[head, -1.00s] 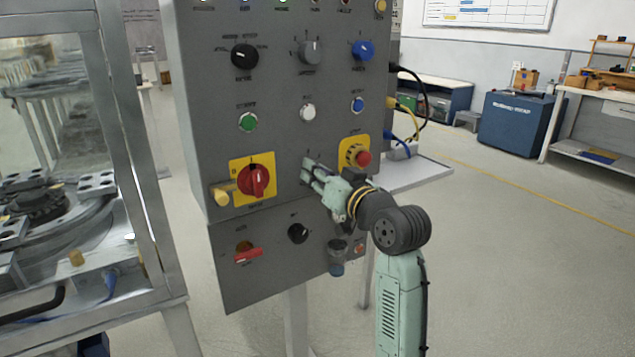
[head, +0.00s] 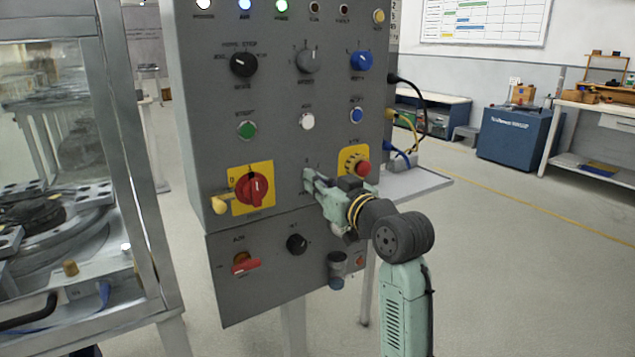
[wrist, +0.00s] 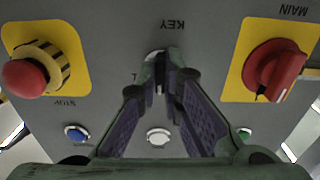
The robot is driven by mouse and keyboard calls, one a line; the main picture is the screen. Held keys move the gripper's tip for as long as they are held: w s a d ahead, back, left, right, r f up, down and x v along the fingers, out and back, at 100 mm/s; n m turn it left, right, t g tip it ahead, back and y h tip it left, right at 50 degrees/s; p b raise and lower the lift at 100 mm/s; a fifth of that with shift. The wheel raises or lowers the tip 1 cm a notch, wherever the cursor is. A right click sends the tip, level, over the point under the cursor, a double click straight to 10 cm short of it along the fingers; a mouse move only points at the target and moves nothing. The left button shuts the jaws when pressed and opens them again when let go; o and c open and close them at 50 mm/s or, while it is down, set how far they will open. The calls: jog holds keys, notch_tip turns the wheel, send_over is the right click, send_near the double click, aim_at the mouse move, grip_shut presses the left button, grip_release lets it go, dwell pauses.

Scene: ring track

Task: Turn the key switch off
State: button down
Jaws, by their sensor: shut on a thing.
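The key switch (wrist: 156,56) is a small silver piece on the grey panel, beside the upside-down "KEY" lettering in the wrist view. My gripper (wrist: 160,68) is at the panel with its fingertips closed on the key. The fingers hide most of the key, so its angle cannot be told. In the head view my gripper (head: 310,182) touches the panel between the red main switch and the emergency stop, and hides the key switch.
The red main switch (head: 251,189) on its yellow plate is left of my gripper. The red emergency stop (head: 361,168) is close at upper right. A black knob (head: 297,243) and a padlock-like part (head: 337,268) are below. A glazed machine frame (head: 140,180) stands left.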

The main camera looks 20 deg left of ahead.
jog(key=c, duration=1.7)
grip_release()
jog(key=shift+a, duration=0.15)
jog(key=v, duration=1.2)
